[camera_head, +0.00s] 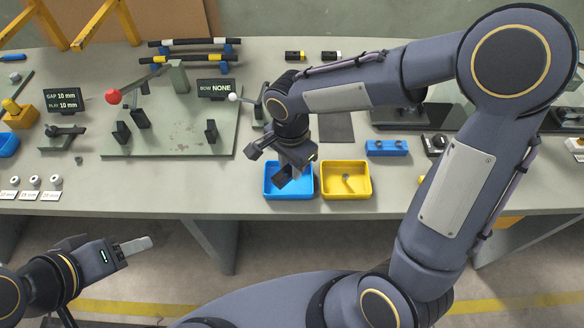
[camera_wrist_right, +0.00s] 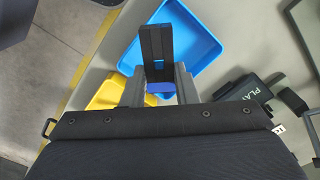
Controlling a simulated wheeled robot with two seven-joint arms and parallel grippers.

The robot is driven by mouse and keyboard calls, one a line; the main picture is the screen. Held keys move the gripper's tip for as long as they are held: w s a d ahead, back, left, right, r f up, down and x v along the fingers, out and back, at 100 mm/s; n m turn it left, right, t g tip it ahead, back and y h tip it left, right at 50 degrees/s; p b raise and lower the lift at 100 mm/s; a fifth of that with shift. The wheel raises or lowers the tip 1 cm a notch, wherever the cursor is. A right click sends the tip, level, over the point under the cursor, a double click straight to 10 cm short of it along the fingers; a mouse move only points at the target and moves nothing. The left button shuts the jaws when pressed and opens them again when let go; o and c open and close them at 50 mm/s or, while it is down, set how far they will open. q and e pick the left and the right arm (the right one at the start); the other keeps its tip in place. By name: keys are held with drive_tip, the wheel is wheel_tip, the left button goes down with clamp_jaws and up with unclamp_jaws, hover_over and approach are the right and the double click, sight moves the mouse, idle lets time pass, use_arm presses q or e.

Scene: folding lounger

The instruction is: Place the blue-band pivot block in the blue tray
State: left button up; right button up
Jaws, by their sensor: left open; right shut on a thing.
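The blue-band pivot block (camera_wrist_right: 157,50) is a dark upright piece with a blue band at its lower end in the right wrist view. My right gripper (camera_wrist_right: 160,90) is shut on it. In the head view the block (camera_head: 283,173) shows as a dark shape over the blue tray (camera_head: 301,191), below my right gripper (camera_head: 292,160). The tray also shows behind the block in the wrist view (camera_wrist_right: 205,48). I cannot tell the height of the block above the tray floor. My left gripper (camera_head: 134,246) is open and empty, in front of the bench at lower left.
A yellow tray (camera_head: 346,196) with a small part inside stands right beside the blue tray. A blue block with knobs (camera_head: 387,148) lies further right. A fixture plate (camera_head: 180,140) with dark posts and a red-knobbed lever (camera_head: 113,97) is to the left.

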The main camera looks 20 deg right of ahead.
drive_tip(key=shift+w+d+f, duration=0.2)
drive_tip(key=shift+w+f, duration=0.15)
drive_tip(key=shift+f, duration=0.15)
drive_tip(key=shift+w+d+f, duration=0.2)
drive_tip(key=shift+w+f, duration=0.15)
drive_tip(key=shift+f, duration=0.15)
drive_tip(key=shift+w+f, duration=0.2)
drive_tip(key=shift+f, duration=1.5)
drive_tip(key=shift+f, duration=0.2)
drive_tip(key=o, duration=1)
drive_tip(key=shift+r, duration=0.15)
